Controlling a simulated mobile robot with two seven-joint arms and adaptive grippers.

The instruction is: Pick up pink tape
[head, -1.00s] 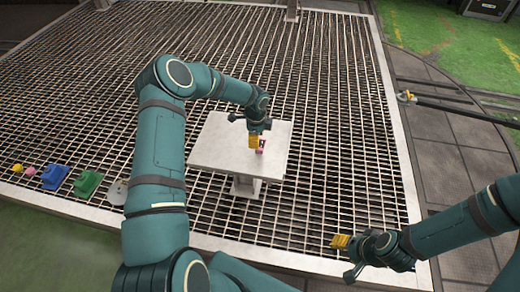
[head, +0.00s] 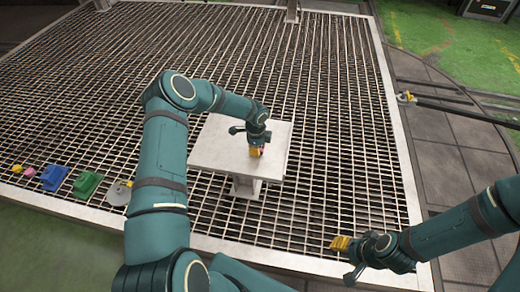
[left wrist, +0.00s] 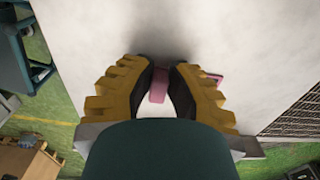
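The pink tape (left wrist: 158,86) lies on a small pale table (head: 222,140). In the left wrist view one pink part shows between my left gripper's fingers, and another pink bit shows just outside the right finger. My left gripper (head: 256,153) points down at the tabletop with its yellow, dark-padded fingers (left wrist: 167,80) close on both sides of the pink part. I cannot tell whether they press on it. In the head view only a sliver of pink shows beside the fingers. My right gripper (head: 340,243) is low at the right, away from the table, with nothing visible in it.
A blue block (head: 54,178), a green block (head: 87,184), a grey disc-like piece (head: 118,193) and small pink and yellow items (head: 29,171) lie along the left of the grating (head: 330,120). The rest of the tabletop looks clear.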

